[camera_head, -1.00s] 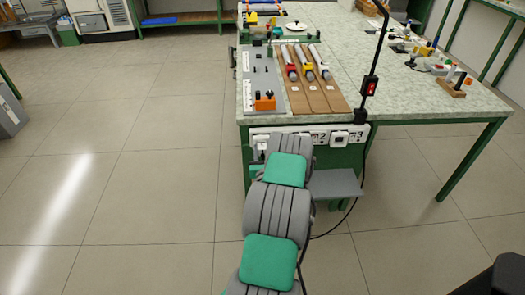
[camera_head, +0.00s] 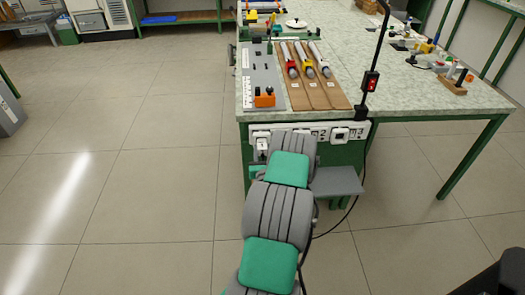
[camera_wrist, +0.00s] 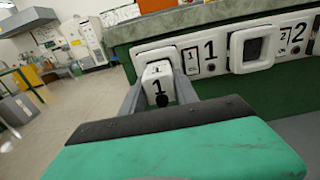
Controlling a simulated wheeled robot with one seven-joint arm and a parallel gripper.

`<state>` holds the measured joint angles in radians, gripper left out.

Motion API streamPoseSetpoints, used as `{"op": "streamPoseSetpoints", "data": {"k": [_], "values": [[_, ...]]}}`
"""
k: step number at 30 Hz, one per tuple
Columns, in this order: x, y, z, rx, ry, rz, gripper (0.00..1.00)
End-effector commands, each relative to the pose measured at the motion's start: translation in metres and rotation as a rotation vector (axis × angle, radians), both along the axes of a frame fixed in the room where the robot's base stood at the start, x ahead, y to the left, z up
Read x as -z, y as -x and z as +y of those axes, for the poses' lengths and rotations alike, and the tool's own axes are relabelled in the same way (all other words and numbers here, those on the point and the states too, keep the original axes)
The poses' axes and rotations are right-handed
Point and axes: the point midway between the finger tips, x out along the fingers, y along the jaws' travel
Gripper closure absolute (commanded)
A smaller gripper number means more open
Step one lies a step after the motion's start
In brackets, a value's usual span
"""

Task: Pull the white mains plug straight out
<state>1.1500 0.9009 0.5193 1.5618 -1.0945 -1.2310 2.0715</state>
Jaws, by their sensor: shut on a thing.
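The white mains plug (camera_wrist: 157,84), marked 1, is in the wrist view, with a black cord end at its near face. My gripper (camera_wrist: 158,92) is shut on it, one grey finger on each side. The plug lies in front of the white socket frame (camera_wrist: 143,52) at the left end of the panel. I cannot tell whether its pins are still in the socket, as the plug hides them. In the head view the plug (camera_head: 262,143) shows small at the bench's front left, with my arm coming up from below.
The socket panel (camera_head: 318,127) runs along the bench front, with another square socket (camera_wrist: 255,47) to the right. A grey shelf (camera_head: 336,181) sticks out below it. A black cable (camera_head: 365,165) hangs at the right. Floor to the left is clear.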

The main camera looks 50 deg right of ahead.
Motion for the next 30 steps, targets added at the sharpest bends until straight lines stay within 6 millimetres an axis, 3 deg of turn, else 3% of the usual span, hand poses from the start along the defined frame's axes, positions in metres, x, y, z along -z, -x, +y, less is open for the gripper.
{"op": "streamPoseSetpoints", "data": {"k": [30], "values": [[0.001, 0.020, 0.022, 0.001, 0.001, -0.001, 1.00]]}}
